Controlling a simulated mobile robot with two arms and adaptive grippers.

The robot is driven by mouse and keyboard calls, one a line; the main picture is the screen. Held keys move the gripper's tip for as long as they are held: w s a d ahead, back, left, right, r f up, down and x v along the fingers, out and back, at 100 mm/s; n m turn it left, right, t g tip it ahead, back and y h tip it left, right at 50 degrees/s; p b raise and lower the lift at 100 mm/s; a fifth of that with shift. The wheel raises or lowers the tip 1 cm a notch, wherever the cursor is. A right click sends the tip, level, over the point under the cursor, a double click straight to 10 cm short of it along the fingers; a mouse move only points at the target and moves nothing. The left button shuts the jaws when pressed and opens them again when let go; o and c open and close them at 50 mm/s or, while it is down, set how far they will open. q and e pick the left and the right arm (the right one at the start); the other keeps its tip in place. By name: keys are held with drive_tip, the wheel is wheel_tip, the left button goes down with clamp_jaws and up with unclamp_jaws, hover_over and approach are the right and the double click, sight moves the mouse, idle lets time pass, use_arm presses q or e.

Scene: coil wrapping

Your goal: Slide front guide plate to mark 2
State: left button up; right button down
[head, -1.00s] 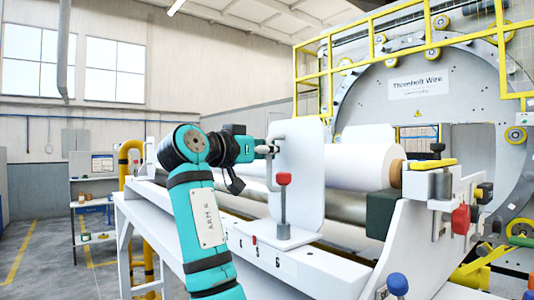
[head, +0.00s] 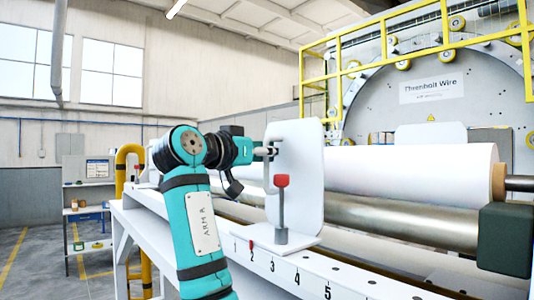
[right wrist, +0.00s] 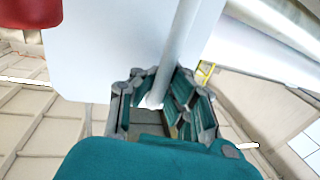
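The front guide plate (head: 300,165) is a white upright panel on a base on the numbered rail (head: 312,277). A red-knobbed lever (head: 282,205) stands on the base. A small red pointer (head: 251,245) at the base's left edge is just above the 2. My right gripper (head: 270,151) is at the plate's bar handle (head: 276,146), left of the panel. In the right wrist view, its fingers (right wrist: 160,98) are around the pale handle rod (right wrist: 183,45); exact finger contact is partly hidden. My left gripper is not in view.
A white roll (head: 415,170) and a metal roller (head: 400,222) lie behind the rail. A dark green block (head: 505,240) is at the right. The rail right of the plate is clear. A ring machine (head: 435,110) with yellow railings stands behind.

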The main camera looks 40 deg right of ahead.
drive_tip(key=shift+s, duration=0.15)
drive_tip(key=c, duration=1.3)
unclamp_jaws()
drive_tip(key=shift+a, duration=0.35)
drive_tip(key=shift+c, duration=0.2)
drive_tip(key=shift+d, duration=0.15)
drive_tip(key=v, duration=1.2)
